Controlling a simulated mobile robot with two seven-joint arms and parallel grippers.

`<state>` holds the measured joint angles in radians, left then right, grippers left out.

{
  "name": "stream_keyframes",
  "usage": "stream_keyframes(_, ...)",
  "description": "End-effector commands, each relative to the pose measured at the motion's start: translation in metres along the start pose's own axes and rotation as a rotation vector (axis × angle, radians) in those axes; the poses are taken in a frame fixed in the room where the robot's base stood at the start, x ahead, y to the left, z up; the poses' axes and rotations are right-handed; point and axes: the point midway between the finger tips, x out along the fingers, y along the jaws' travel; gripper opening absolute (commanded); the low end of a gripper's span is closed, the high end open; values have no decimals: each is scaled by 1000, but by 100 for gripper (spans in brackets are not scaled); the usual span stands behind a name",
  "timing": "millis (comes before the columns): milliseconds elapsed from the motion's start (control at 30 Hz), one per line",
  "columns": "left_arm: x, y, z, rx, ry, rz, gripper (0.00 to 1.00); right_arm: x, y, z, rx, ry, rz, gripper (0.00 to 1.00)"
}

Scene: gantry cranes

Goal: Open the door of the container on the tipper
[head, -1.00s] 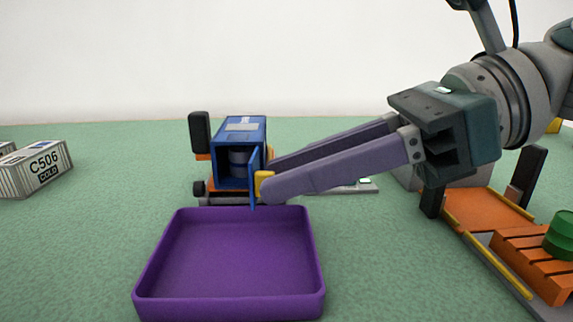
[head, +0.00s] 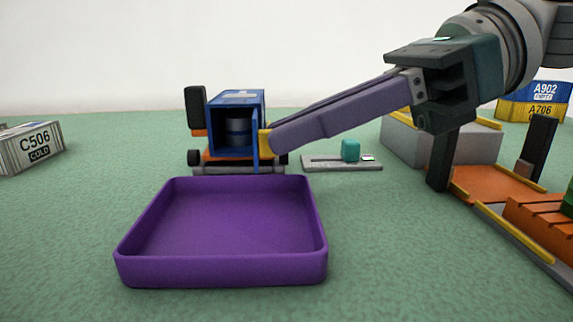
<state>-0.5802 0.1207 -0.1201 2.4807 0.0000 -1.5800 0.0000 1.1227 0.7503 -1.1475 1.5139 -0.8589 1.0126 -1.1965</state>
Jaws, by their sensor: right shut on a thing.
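The blue container (head: 236,97) sits on the tipper (head: 197,156), which stands on the green surface behind a purple tray. The container's front is open and a dark grey drum (head: 239,132) shows inside. Its blue door (head: 255,153) stands swung out at the right side of the opening, seen nearly edge-on. A yellow handle (head: 265,142) is on the door. My right gripper (head: 273,139) reaches in from the right and is shut on the handle; its fingers hide part of it. My left gripper is out of view.
The empty purple tray (head: 220,273) lies just in front of the tipper. A grey slotted base (head: 330,163) with a teal knob is to the right. A C506 container (head: 33,146) is at left. An orange ramped structure (head: 490,185) and stacked containers (head: 534,100) are at right.

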Motion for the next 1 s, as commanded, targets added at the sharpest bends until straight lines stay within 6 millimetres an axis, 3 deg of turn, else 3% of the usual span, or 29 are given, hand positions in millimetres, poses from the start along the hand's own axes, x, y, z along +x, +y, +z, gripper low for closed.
stream_keyframes(33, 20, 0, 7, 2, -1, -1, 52, 3, -4, -10, -18, -1, 27, 0)
stream_keyframes(300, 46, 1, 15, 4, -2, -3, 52, -3, -10, -7, -80, 3, 185, 0)
stream_keyframes(867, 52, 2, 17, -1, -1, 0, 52, -7, -10, -4, -105, 2, 257, 0)
stream_keyframes(900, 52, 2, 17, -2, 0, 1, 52, -7, -10, -4, -105, 2, 257, 12)
stream_keyframes(1000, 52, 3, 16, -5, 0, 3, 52, -7, -10, -4, -105, 1, 257, 24)
